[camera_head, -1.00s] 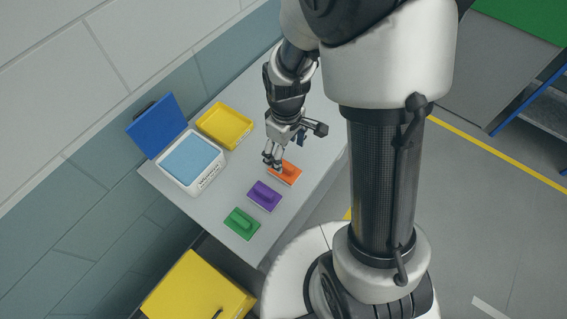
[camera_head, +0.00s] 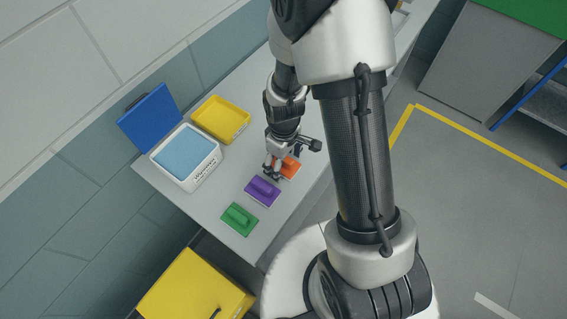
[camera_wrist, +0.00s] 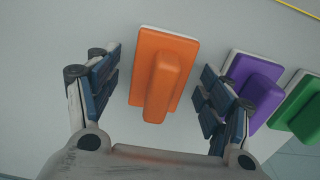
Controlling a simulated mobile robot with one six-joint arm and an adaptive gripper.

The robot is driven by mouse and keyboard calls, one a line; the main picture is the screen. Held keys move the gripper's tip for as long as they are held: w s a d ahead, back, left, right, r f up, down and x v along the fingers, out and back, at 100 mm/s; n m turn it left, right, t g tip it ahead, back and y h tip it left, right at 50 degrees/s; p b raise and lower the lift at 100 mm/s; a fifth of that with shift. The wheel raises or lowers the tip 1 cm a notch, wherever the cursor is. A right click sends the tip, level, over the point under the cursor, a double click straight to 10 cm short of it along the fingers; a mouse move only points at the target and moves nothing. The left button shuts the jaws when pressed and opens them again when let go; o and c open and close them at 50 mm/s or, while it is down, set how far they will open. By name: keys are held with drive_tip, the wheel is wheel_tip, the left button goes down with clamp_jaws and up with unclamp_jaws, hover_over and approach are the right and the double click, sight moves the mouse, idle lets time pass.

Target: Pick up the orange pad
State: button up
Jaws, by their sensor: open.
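The orange pad (camera_wrist: 153,58) lies flat on the grey table, a rectangular block with a raised handle and a pale base. In the wrist view it sits between the two blue-padded fingers of my gripper (camera_wrist: 158,90), with a gap on each side. The fingers are open and hold nothing. In the head view my gripper (camera_head: 272,173) is low over the orange pad (camera_head: 291,167) and hides part of it.
A purple pad (camera_head: 262,191) lies close beside the orange one, and a green pad (camera_head: 240,218) lies beyond it. A yellow tray (camera_head: 221,119) and an open white box with a blue lid (camera_head: 186,156) stand on the table (camera_head: 215,208). A yellow cabinet (camera_head: 195,288) is below.

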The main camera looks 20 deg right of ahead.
drive_tip(key=c, duration=1.1)
drive_tip(key=shift+r, duration=0.15)
drive_tip(key=shift+c, duration=0.2)
wheel_tip(320, 180, up, 20)
drive_tip(key=p, duration=0.5)
